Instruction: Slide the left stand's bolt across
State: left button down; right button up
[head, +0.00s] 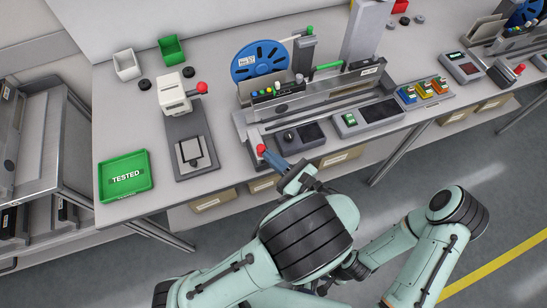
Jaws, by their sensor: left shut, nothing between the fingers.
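The left stand (310,108) is a long grey feeder bed on the bench with a blue reel (261,62) behind it. A red knob (261,149) shows at its front left corner and looks like the bolt's handle. My left gripper (270,157) is shut and empty, with its fingertips right at the knob. I cannot tell whether they touch it. The bolt's shaft is too small or hidden to make out. My right gripper is not in view; only parts of my right arm show at the lower right.
A press with a red ball lever (202,88) and a green TESTED tray (125,176) stand to the left. Dark control panels (300,136) sit along the stand's front. Coloured parts lie in a holder (424,92) to the right. Another stand (520,42) is at far right.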

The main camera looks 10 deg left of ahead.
pick_arm(q)
jog(key=w+a+p, duration=0.1)
jog(key=w+a, duration=0.1)
jog(key=w, duration=0.1)
jog(key=w+a+p, duration=0.1)
jog(key=w+p, duration=0.1)
jog(key=w+a+p, duration=0.1)
jog(key=w+a, duration=0.1)
jog(key=w, duration=0.1)
jog(key=shift+w+a+r, duration=0.1)
jog(key=shift+w+a, duration=0.2)
jog(key=shift+s, duration=0.2)
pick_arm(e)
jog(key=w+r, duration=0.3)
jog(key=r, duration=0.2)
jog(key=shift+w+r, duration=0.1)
